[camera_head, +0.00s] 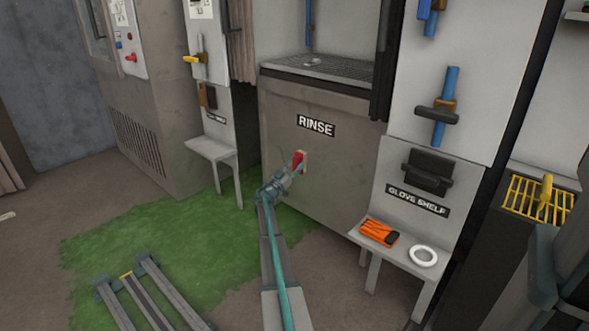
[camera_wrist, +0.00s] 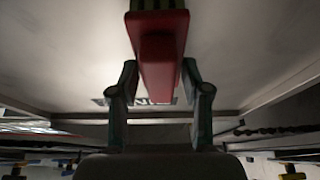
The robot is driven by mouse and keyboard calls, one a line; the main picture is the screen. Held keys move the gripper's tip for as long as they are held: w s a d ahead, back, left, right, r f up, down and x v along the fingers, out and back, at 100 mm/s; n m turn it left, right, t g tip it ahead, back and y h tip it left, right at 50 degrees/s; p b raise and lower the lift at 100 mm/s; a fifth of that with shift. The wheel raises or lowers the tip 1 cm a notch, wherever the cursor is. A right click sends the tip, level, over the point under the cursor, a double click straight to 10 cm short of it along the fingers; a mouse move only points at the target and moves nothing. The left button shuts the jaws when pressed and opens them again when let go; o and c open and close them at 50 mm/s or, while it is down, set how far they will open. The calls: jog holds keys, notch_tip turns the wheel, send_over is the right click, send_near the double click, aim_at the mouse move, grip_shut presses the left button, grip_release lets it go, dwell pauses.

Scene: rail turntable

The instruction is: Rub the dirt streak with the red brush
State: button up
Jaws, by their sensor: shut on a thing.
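My gripper (camera_head: 293,168) is shut on the red brush (camera_head: 301,158) in front of the grey panel (camera_head: 340,165) marked RINSE. The brush is below and left of the RINSE sign. In the wrist view the two fingers of my gripper (camera_wrist: 161,75) flank the red brush (camera_wrist: 158,55), which extends to the top edge, where dark stripes show. I cannot tell whether the brush touches the panel. I cannot make out a distinct dirt streak; the brush and arm hide part of the panel.
A glove shelf (camera_head: 390,267) at the right holds orange gloves (camera_head: 379,234) and a white ring (camera_head: 423,256). A small bench (camera_head: 212,150) stands left of the panel. A green mat (camera_head: 140,240) and rails (camera_head: 135,290) lie on the floor. A yellow rack (camera_head: 538,199) is far right.

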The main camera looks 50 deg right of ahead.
jog(key=shift+w+d+b, duration=0.2)
jog(key=shift+w+b, duration=0.3)
jog(key=shift+w, duration=0.55)
jog(key=shift+w+d+b, duration=0.2)
jog(key=shift+w+b, duration=0.3)
jog(key=shift+w, duration=0.5)
jog(key=shift+a, duration=0.1)
jog(key=shift+a+f+b, duration=0.1)
jog(key=shift+a+b, duration=0.4)
jog(key=shift+a, duration=0.1)
jog(key=shift+w+a+b, duration=0.15)
jog(key=shift+a+b, duration=0.1)
jog(key=shift+a, duration=0.95)
jog(key=shift+w+a+b, duration=0.1)
jog(key=shift+a+b, duration=0.1)
jog(key=shift+a, duration=0.95)
jog(key=shift+w+a, duration=0.15)
jog(key=shift+a, duration=1.35)
